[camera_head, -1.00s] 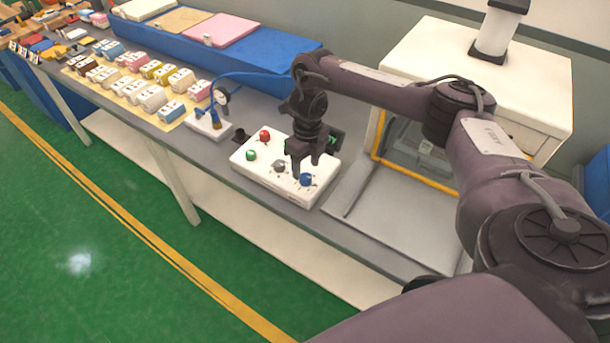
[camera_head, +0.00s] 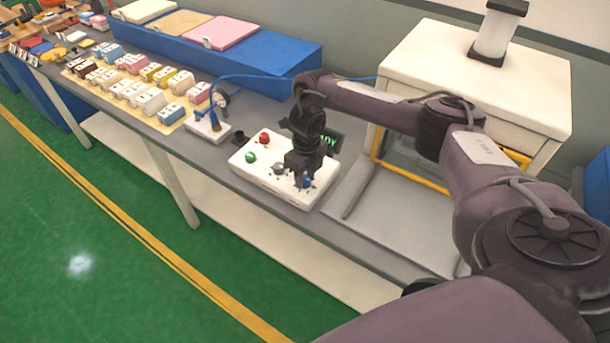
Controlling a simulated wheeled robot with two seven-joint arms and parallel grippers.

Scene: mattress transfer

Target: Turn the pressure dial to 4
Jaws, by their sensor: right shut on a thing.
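The white control box (camera_head: 262,178) lies on the grey bench. It carries a red button (camera_head: 264,138), a green button (camera_head: 250,157), a grey knob (camera_head: 279,168) and a blue dial (camera_head: 308,182). My right gripper (camera_head: 303,182) points down over the blue dial and is shut on it. Its fingers hide most of the dial, so I cannot read its setting. A small display with green characters (camera_head: 329,142) shows partly behind the gripper. My left gripper is not in view.
A gauge (camera_head: 222,98) with a blue hose stands left of the box. Several small coloured blocks (camera_head: 150,99) lie farther left. A blue bench (camera_head: 270,65) with coloured pads is behind. A white machine (camera_head: 480,75) with a yellow-edged frame stands at right.

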